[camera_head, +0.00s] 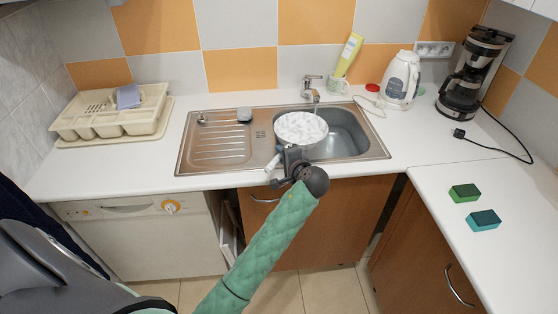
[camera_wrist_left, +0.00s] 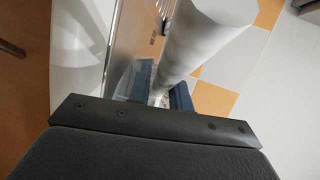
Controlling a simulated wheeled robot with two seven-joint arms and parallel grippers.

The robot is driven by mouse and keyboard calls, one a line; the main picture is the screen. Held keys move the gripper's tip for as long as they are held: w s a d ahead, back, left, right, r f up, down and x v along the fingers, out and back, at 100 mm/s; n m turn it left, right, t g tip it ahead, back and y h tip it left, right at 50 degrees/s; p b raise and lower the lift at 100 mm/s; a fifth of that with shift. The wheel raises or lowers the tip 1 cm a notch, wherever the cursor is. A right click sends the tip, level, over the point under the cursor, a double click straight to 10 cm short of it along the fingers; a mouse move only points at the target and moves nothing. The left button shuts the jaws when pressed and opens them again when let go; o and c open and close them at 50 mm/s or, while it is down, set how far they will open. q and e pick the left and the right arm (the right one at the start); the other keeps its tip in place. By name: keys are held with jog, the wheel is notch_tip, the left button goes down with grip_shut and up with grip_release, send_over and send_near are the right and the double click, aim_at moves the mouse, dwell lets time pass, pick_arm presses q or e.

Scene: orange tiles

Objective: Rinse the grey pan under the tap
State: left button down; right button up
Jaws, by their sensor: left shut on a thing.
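The grey pan (camera_head: 301,127) looks pale with a speckled inside. It is over the left part of the sink basin (camera_head: 346,136), with its open side up. The metal tap (camera_head: 310,88) stands behind it, and its spout ends near the pan's far rim. I cannot tell whether water runs. My left gripper (camera_head: 284,160) is at the pan's near side, shut on its handle. In the left wrist view the pale pan (camera_wrist_left: 205,35) rises from between the fingers (camera_wrist_left: 160,92). The handle is mostly hidden. My right gripper is not in view.
A drainboard (camera_head: 215,145) lies left of the basin, a dish rack (camera_head: 105,118) farther left. Two sponges (camera_head: 464,193) (camera_head: 483,220) lie on the right counter.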

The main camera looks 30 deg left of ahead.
aim_at(295, 135)
pick_arm(q)
jog(key=shift+w+f, duration=0.1)
jog(key=shift+w, duration=0.55)
jog(key=shift+w+a, duration=0.1)
jog(key=shift+w, duration=2.9)
jog(key=shift+w+a, duration=0.1)
jog(key=shift+w, duration=0.85)
jog(key=shift+w+b, duration=0.3)
jog(key=shift+w, duration=0.65)
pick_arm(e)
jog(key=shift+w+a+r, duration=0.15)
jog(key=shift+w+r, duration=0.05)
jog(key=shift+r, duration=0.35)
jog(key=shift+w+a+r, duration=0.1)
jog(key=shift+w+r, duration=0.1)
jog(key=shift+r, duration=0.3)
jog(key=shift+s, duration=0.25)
